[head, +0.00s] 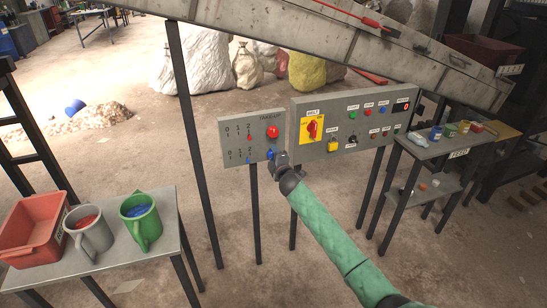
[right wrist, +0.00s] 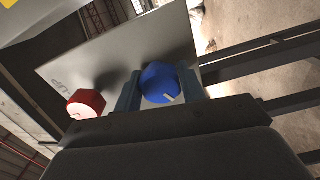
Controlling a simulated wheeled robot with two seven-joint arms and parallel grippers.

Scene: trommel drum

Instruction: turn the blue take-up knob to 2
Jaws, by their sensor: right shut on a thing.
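The blue take-up knob (head: 270,154) is on the lower right of the grey take-up panel (head: 236,144), below the red knob (head: 272,131). My right gripper (head: 277,158) is at the blue knob, its arm coming up from the lower right. In the right wrist view, the blue knob (right wrist: 158,80) sits between the two fingers of my right gripper (right wrist: 160,90), which is shut on it. A pale pointer mark shows on its face. The red knob (right wrist: 86,103) is left of the fingers. The panel's 0-1-2 scales are too small to read a setting surely. My left gripper is out of view.
A larger control panel (head: 345,142) with a red-yellow switch and several buttons stands right of the take-up panel. A table at lower left holds a red bin (head: 32,228) and two mugs. The conveyor (head: 330,40) slopes overhead. A feed table (head: 440,146) stands at right.

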